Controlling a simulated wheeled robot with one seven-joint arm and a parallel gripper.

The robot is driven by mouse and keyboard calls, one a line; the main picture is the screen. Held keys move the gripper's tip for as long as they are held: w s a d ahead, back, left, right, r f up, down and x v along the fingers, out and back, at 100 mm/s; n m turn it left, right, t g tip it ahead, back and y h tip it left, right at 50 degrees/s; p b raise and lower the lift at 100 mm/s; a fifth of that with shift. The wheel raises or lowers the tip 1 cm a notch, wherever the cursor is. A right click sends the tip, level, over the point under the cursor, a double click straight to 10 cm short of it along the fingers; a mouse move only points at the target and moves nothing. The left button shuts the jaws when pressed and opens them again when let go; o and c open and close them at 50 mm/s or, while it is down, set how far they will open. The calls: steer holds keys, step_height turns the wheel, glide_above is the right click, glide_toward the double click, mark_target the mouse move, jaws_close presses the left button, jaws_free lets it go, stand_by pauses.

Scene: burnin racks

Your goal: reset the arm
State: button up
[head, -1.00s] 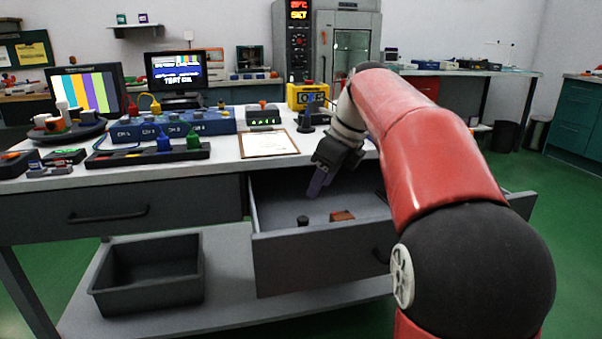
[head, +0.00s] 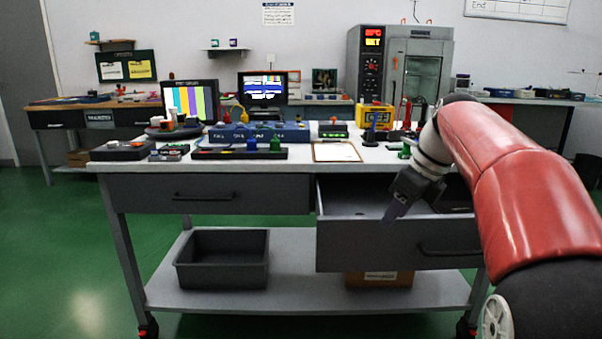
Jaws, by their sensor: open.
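My gripper (head: 390,215) is at the end of my red arm, in the right half of the head view. It points down and to the left, at the open drawer (head: 385,248) of the workbench. The fingers show edge-on, and nothing is visible between them. Whether the gripper is inside the drawer opening or in front of it is hard to tell. Part of the drawer's inside is hidden behind the gripper and the drawer front.
The bench top (head: 300,162) holds a blue rack (head: 250,134), a black strip (head: 215,154), a clipboard (head: 336,152) and a yellow box (head: 377,114). A grey bin (head: 222,275) and a cardboard box (head: 380,279) sit on the lower shelf. Green floor (head: 60,250) at left is clear.

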steer(key=s+a+f+n+t+h, duration=0.1)
steer(key=s+f+n, duration=0.6)
steer(key=s+n, duration=0.6)
steer(key=s+a+f+n+t+h, duration=0.1)
steer(key=s+a+f+n+h, duration=0.1)
steer(key=s+f+n, duration=0.6)
steer(key=s+n, duration=0.5)
steer(key=n, duration=0.1)
steer(key=shift+a+f, duration=0.15)
steer(key=shift+f, duration=0.1)
